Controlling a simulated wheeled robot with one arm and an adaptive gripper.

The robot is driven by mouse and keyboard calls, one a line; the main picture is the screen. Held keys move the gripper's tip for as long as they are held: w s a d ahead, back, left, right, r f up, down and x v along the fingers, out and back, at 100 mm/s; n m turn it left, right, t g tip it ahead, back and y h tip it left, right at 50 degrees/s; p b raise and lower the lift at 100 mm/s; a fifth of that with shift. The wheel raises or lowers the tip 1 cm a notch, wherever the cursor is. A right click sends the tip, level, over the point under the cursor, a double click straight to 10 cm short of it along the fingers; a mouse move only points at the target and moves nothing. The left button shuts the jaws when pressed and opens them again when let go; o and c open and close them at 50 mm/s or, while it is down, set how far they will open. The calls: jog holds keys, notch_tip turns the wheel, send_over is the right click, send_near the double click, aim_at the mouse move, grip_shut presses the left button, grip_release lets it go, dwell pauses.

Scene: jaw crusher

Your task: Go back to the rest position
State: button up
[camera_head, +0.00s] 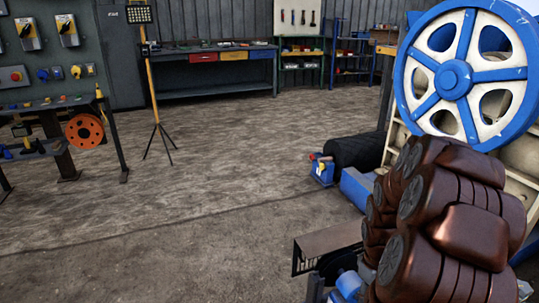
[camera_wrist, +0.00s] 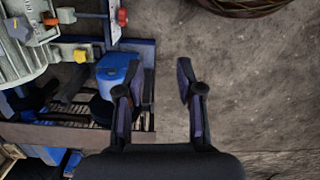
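My gripper (camera_wrist: 160,75) shows in the wrist view with its two dark fingers spread apart. Bare floor shows between the fingers, and nothing is held. A blue rounded part (camera_wrist: 114,68) lies close to the left finger; I cannot tell whether they touch. In the head view the gripper's fingers cannot be made out. The jaw crusher stands at the right, with its large blue and cream flywheel (camera_head: 453,79).
A control panel (camera_head: 72,70) and a small table with an orange reel (camera_head: 85,131) stand left. A yellow tripod (camera_head: 156,105) and a workbench (camera_head: 215,69) stand behind. A black cylinder (camera_head: 355,152) lies near the crusher. The middle floor (camera_head: 220,170) is clear.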

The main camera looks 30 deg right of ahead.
jog(key=a+r, duration=0.4)
jog(key=a, duration=0.3)
jog(key=a+r, duration=0.4)
jog(key=a, duration=0.4)
jog(key=s+a+r+g, duration=0.1)
jog(key=s+a+r, duration=0.2)
jog(key=s+a, duration=0.3)
jog(key=s+a+r+g, duration=0.1)
jog(key=s+a+r, duration=0.25)
jog(key=a, duration=0.45)
notch_tip(320, 180, up, 26)
jog(key=t+p, duration=0.1)
jog(key=p, duration=2.4)
jog(key=shift+s+d+r+t, duration=0.15)
jog(key=shift+d+r+t, duration=0.05)
jog(key=shift+t, duration=0.1)
jog(key=shift+d, duration=0.1)
